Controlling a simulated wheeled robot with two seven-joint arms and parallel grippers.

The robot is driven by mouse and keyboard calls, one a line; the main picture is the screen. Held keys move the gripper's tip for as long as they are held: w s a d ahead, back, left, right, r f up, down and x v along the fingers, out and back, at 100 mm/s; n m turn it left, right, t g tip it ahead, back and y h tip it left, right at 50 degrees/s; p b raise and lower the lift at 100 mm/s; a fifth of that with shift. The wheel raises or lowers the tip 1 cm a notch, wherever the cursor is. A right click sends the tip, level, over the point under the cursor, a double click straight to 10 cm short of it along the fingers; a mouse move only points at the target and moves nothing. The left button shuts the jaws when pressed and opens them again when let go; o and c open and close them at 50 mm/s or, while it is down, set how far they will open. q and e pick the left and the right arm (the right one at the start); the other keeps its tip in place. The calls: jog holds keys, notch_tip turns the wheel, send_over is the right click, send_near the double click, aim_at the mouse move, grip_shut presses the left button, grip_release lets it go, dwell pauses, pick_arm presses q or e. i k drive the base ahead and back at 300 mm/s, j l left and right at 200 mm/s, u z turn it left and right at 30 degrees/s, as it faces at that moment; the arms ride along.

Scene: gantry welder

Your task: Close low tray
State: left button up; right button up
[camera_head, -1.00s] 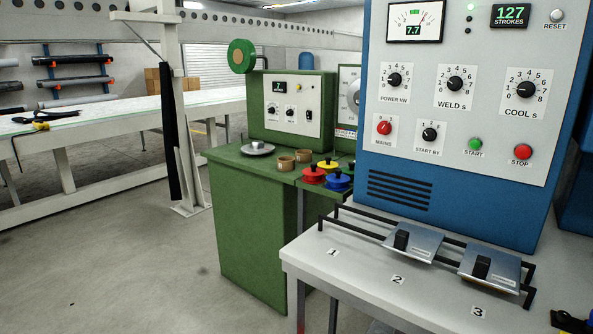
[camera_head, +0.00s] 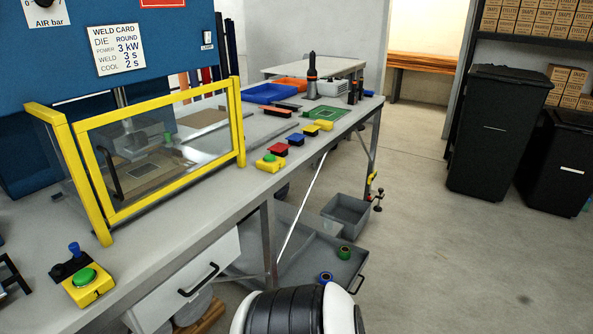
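A low grey tray (camera_head: 303,264) sits beneath the workbench near the floor and sticks out past the bench's front edge. A dark handle (camera_head: 360,284) is on its outer right side. A green ring (camera_head: 344,252) and a blue ring (camera_head: 326,277) are at its right side. The tray's back is hidden in the shade under the bench, and its near edge is partly hidden by a white and black link of my arm (camera_head: 290,313). No gripper fingers show, so neither gripper is in view.
A smaller grey bin (camera_head: 345,214) stands behind the tray by a bench leg. A white drawer (camera_head: 190,285) with a black handle is to the left. The workbench (camera_head: 215,195) overhangs, with a yellow-framed guard (camera_head: 165,150) on top. Open floor (camera_head: 460,265) lies to the right.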

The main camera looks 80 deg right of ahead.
aim_at(319, 253)
jog(key=z, duration=3.2)
jog(key=i+l+u, duration=0.7)
jog(key=i+l, duration=0.3)
